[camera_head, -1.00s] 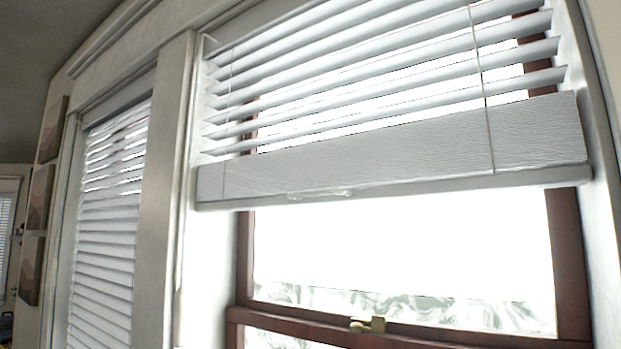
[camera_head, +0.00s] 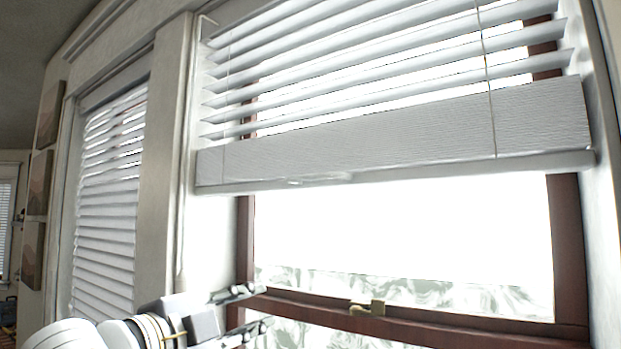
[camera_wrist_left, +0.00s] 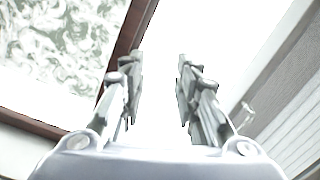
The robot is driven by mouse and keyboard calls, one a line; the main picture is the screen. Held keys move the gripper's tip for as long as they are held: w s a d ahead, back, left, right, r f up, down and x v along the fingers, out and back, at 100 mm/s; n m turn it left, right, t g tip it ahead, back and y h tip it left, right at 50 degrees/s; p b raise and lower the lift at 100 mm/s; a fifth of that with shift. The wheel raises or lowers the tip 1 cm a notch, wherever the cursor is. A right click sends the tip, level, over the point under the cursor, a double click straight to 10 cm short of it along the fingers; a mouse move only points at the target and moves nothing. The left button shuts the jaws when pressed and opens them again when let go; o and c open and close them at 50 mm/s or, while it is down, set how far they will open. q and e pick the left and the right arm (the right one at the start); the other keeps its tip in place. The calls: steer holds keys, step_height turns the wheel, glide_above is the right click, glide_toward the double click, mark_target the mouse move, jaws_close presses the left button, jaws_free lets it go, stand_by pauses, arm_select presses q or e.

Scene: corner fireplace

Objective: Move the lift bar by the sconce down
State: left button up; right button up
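The lift bar (camera_head: 400,175) is the white bottom rail of the raised blind (camera_head: 400,130), running across the upper part of the window in the head view. A small clear handle (camera_head: 320,180) sits at its lower edge; in the left wrist view a handle (camera_wrist_left: 246,113) shows beside the blind at the right. My left gripper (camera_head: 262,309) is at the lower left of the window, below the bar and apart from it. Its two fingers (camera_wrist_left: 158,75) are spread with nothing between them. My right gripper is in neither view. No sconce can be made out.
A dark red window frame (camera_head: 450,328) with a brass latch (camera_head: 367,308) crosses behind and right of my left gripper. A second, lowered blind (camera_head: 108,205) hangs at the left past a pale post (camera_head: 163,150). The space under the bar is clear.

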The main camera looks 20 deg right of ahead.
mark_target(309, 178)
arm_select(q)
steer(key=s+d+r+m+h, duration=0.1)
steer(key=s+r+m, duration=0.2)
steer(key=r, duration=0.6)
steer(key=s+d+r+m+h, duration=0.15)
steer(key=s+r, duration=0.25)
steer(key=r, duration=0.5)
steer(key=shift+m, duration=0.45)
steer(key=p+x, duration=0.1)
steer(key=x, duration=0.2)
steer(key=p+x, duration=0.2)
steer(key=x, duration=0.1)
steer(key=p+x, duration=0.2)
steer(key=x, duration=0.1)
steer(key=shift+w+a+r, duration=0.1)
steer(key=shift+w+r, duration=0.25)
steer(key=shift+w, duration=0.15)
steer(key=shift+w+d+f, duration=0.1)
steer(key=shift+w+d, duration=0.15)
steer(key=shift+w, duration=0.05)
jaws_close()
